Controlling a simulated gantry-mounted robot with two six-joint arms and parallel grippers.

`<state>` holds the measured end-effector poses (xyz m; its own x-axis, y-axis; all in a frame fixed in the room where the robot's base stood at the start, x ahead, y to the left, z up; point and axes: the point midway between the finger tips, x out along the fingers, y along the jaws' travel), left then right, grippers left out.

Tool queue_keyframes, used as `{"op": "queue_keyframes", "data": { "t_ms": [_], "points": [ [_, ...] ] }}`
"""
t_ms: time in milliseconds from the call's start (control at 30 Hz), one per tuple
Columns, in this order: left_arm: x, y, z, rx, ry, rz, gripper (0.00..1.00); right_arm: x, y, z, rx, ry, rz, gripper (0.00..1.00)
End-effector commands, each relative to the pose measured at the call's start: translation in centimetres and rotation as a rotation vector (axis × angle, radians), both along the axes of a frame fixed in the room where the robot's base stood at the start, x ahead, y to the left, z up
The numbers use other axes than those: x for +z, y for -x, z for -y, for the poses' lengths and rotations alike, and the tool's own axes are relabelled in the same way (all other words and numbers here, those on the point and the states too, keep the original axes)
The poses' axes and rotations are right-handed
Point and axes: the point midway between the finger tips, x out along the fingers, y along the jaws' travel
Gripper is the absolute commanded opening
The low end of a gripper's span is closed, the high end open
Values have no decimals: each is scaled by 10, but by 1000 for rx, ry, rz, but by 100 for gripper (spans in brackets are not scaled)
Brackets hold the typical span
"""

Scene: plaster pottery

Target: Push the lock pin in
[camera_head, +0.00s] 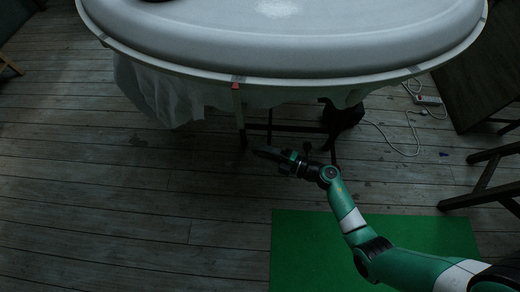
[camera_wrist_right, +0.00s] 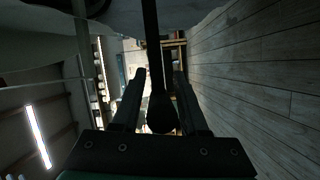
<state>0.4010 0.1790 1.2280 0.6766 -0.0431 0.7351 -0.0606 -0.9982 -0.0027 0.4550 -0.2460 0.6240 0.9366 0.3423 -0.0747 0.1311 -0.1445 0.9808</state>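A white round-edged tabletop (camera_head: 290,50) fills the upper head view. My right gripper (camera_head: 262,152) is low beneath its near rim, beside dark legs. In the right wrist view my right gripper (camera_wrist_right: 160,82) has its two fingers apart. A dark rod with a rounded, thicker end (camera_wrist_right: 162,115) shows between the fingers, with narrow gaps to either side; I cannot tell whether it touches them. It may be the lock pin, but it is too dark to be sure. No lock pin can be made out in the head view. My left gripper is not in view.
A dark stand (camera_head: 300,128) is under the tabletop, with a pale cloth (camera_head: 160,92) hanging at left. A green mat (camera_head: 310,245) lies on the plank floor. A white cable with a power strip (camera_head: 428,100) lies at right, near dark furniture (camera_head: 485,180).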

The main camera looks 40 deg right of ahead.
Motion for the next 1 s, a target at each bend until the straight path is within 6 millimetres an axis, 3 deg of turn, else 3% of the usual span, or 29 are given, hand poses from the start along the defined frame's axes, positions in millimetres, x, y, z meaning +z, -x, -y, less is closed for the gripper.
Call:
{"op": "queue_keyframes", "data": {
  "t_ms": [33, 200, 233, 1000],
  "points": [
    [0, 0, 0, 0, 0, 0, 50, 0, 0, 0, 0, 0, 0, 32],
    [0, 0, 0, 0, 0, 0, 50, 0, 0, 0, 0, 0, 0, 2],
    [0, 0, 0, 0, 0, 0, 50, 0, 0, 0, 0, 0, 0, 0],
    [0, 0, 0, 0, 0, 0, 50, 0, 0, 0, 1, 0, 0, 0]
  ]
}}
